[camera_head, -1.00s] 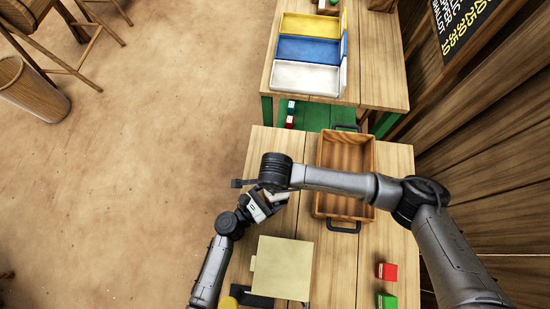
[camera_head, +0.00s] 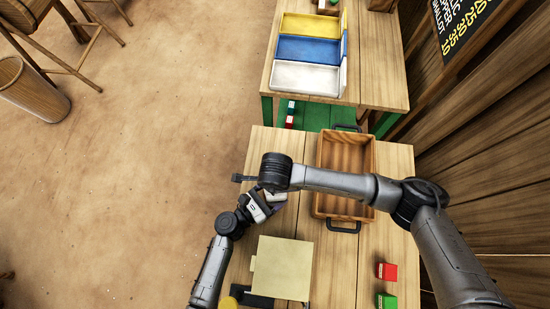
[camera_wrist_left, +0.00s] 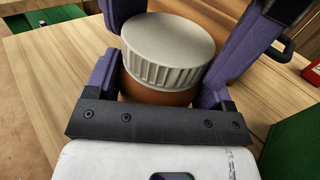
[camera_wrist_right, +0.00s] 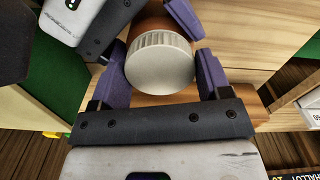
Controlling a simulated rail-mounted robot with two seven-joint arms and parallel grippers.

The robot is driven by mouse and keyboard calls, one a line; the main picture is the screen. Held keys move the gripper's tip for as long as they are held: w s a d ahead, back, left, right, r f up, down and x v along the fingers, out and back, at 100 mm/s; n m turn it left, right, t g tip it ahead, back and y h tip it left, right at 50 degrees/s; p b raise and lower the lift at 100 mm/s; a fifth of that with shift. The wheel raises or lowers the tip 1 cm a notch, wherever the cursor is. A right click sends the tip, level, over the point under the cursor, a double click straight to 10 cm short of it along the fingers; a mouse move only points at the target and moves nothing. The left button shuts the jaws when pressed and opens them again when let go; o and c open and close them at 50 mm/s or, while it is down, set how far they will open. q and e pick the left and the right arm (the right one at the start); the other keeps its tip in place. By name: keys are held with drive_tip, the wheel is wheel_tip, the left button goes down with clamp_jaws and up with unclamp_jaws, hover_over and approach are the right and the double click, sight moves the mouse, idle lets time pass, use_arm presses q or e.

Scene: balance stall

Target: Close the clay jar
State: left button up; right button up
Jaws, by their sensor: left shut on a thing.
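The clay jar has a red-brown body (camera_wrist_left: 165,90) and a beige ribbed lid (camera_wrist_left: 168,48). In the left wrist view the lid covers the top of the body; I cannot tell how tightly it sits. My left gripper (camera_wrist_left: 185,55) is shut on the jar, one purple finger on each side. In the right wrist view the lid (camera_wrist_right: 160,62) lies between the fingers of my right gripper (camera_wrist_right: 163,65); whether they press on it is unclear. In the head view my left gripper (camera_head: 262,205) is at the table's left side, and my right wrist hides most of the jar.
A wooden tray (camera_head: 320,160) with black handles stands right of the grippers. A beige square board (camera_head: 283,268) lies in front of them. Red (camera_head: 387,271) and green (camera_head: 387,301) blocks are at the front right. Yellow, blue and white bins (camera_head: 306,78) stand on the far table.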

drive_tip(key=o, duration=0.4)
drive_tip(key=shift+o, duration=0.2)
wheel_tip(320, 180, up, 12)
idle(0.5)
use_arm(q)
drive_tip(key=o, duration=1.7)
drive_tip(key=b+v, duration=0.1)
drive_tip(key=v, duration=1.1)
drive_tip(key=shift+s+a, duration=0.15)
drive_tip(key=shift+s, duration=0.1)
drive_tip(key=shift+s+a, duration=0.4)
drive_tip(key=shift+a, duration=0.15)
use_arm(e)
drive_tip(key=shift+f, duration=0.8)
